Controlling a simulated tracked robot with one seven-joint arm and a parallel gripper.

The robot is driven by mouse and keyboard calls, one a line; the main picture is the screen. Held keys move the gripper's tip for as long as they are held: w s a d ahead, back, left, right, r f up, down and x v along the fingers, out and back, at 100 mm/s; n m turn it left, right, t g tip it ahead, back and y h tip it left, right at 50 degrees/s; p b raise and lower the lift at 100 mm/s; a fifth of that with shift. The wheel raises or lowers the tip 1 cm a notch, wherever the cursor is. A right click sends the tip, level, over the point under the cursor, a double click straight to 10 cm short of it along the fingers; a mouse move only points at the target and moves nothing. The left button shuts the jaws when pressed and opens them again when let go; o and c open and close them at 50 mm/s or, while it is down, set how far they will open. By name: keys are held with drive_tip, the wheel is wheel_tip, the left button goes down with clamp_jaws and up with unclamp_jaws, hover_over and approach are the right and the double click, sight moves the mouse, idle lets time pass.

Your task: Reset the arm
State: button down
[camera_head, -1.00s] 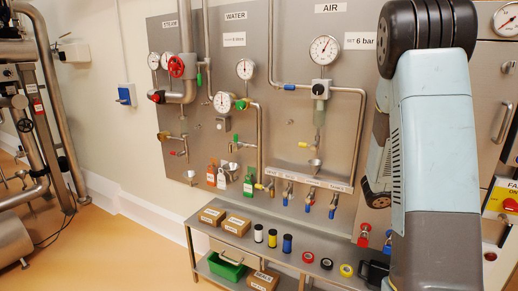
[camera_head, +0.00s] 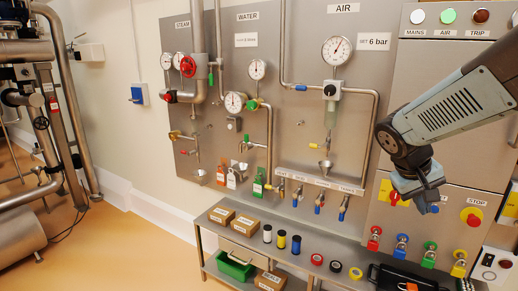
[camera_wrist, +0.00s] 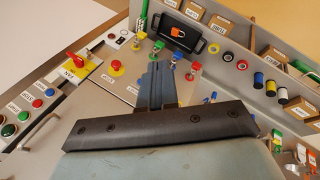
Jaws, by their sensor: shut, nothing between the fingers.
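My arm reaches in from the right edge of the head view, bent at a joint in front of the control cabinet. My gripper (camera_head: 430,208) hangs below that joint, in front of the cabinet and above the padlocks. In the wrist view my gripper (camera_wrist: 156,72) shows its two blue-grey fingers side by side, closed together with nothing between them. It touches nothing that I can see.
Below my gripper are coloured padlocks (camera_head: 402,246) and a black tray (camera_head: 385,278). A red stop button (camera_head: 473,219) is to its right. The shelf (camera_head: 270,229) holds boxes, bottles and tape rolls. Gauges and valves line the panel (camera_head: 300,120) at left.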

drive_tip(key=s+a+r+t+y, duration=0.2)
drive_tip(key=s+a+r+y, duration=0.1)
drive_tip(key=a, duration=0.4)
drive_tip(key=s+a+r+t+y, duration=0.2)
drive_tip(key=s+a+r, duration=0.1)
drive_tip(key=a, duration=0.4)
drive_tip(key=shift+s+a+n+y, duration=0.3)
drive_tip(key=shift+s+a+y, duration=0.1)
drive_tip(key=shift+s, duration=0.1)
drive_tip(key=shift+d+r, duration=0.1)
drive_tip(key=shift+d, duration=0.05)
